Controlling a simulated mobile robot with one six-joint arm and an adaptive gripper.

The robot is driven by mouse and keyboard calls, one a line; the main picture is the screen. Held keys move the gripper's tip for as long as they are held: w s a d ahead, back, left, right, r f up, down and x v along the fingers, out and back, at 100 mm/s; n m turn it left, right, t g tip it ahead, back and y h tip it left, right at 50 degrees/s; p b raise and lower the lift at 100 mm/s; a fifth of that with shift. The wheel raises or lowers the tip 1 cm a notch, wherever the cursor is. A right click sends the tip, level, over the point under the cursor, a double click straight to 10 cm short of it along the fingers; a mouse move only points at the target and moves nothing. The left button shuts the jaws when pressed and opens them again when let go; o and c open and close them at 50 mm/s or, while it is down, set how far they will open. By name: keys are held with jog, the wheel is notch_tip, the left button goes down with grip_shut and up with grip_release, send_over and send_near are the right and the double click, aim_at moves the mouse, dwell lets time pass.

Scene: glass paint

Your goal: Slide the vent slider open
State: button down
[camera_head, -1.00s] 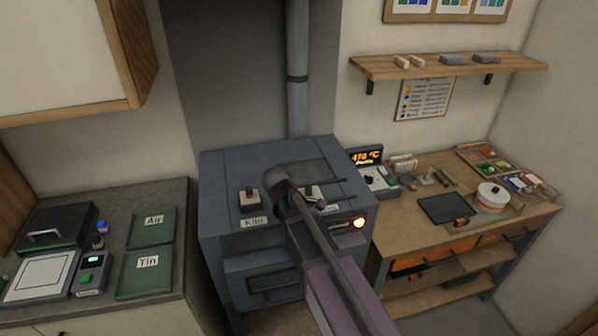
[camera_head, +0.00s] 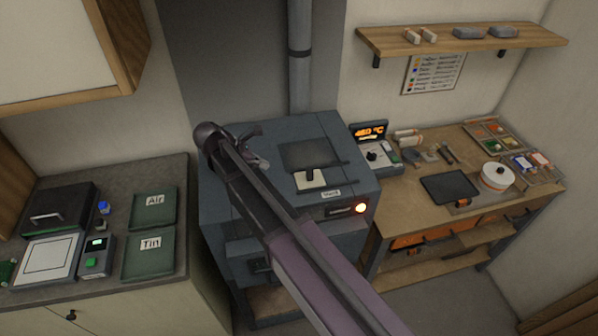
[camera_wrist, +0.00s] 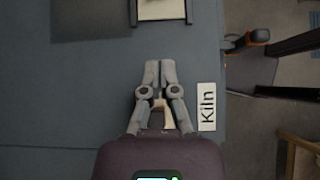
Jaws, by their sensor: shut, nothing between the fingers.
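A cream plate between dark rails, seemingly the same slider, is cut off at the top of the wrist view (camera_wrist: 162,9). My gripper (camera_head: 260,161) is left of the slider, apart from it, above the kiln's left part. In the wrist view my gripper (camera_wrist: 158,72) is shut and empty, fingertips together, beside the Kiln label (camera_wrist: 207,106). A cream piece shows partly between its finger links.
A lit temperature display (camera_head: 369,131) and a wooden bench (camera_head: 412,193) stand to the right. Green trays (camera_head: 149,254) lie on the left counter.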

aim_at(306, 177)
jog(key=shift+f, duration=0.1)
jog(key=shift+b+x, duration=0.6)
jog(key=shift+x, duration=0.15)
jog(key=b+x, duration=0.6)
jog(key=x, duration=0.3)
jog(key=shift+w+d+r, duration=0.15)
jog(key=shift+d, duration=0.3)
jog(key=shift+w+d+r, duration=0.15)
jog(key=shift+d, duration=0.35)
jog(key=shift+w+d, duration=0.25)
jog(key=shift+d, duration=0.6)
